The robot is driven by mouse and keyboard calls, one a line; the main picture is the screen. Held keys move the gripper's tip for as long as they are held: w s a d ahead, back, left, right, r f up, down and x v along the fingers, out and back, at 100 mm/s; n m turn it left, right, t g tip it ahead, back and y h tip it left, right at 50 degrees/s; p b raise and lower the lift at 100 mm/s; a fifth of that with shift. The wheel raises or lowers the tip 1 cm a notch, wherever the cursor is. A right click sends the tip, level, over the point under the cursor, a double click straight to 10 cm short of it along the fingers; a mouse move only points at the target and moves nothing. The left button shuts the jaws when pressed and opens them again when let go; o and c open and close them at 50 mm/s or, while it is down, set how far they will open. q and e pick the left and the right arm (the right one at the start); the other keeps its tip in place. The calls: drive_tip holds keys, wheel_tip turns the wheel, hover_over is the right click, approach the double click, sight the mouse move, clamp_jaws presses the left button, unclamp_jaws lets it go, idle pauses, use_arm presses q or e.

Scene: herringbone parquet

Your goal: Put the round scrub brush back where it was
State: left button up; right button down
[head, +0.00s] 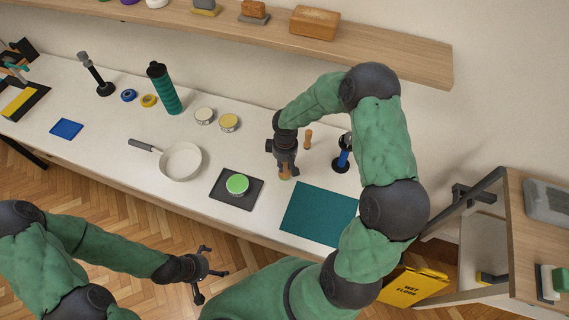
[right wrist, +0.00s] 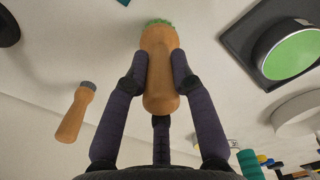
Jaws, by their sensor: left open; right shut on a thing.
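My right gripper (head: 285,170) is shut on the wooden body of the round scrub brush (right wrist: 160,75). Green bristles show at its far end in the right wrist view. In the head view the brush (head: 284,175) is mostly hidden by the fingers, low over the white table between the black pad and the teal mat. I cannot tell whether it touches the table. My left gripper (head: 204,275) is open and empty, in front of the table over the floor.
A second wooden-handled tool (head: 308,138) with a grey end stands behind my right gripper. A blue-and-black tool (head: 342,155) is right of it. A green-topped tin (head: 237,184) sits on the black pad (head: 222,199). The teal mat (head: 318,214), pan (head: 180,161) and green bottle (head: 165,90) share the table.

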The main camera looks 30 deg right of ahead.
drive_tip(key=shift+f, duration=0.15)
drive_tip(key=c, duration=1)
unclamp_jaws()
drive_tip(key=shift+c, duration=0.2)
drive_tip(key=shift+r, duration=0.3)
wheel_tip(320, 180, up, 12)
drive_tip(key=shift+f+p, duration=0.1)
drive_tip(key=shift+p, duration=0.8)
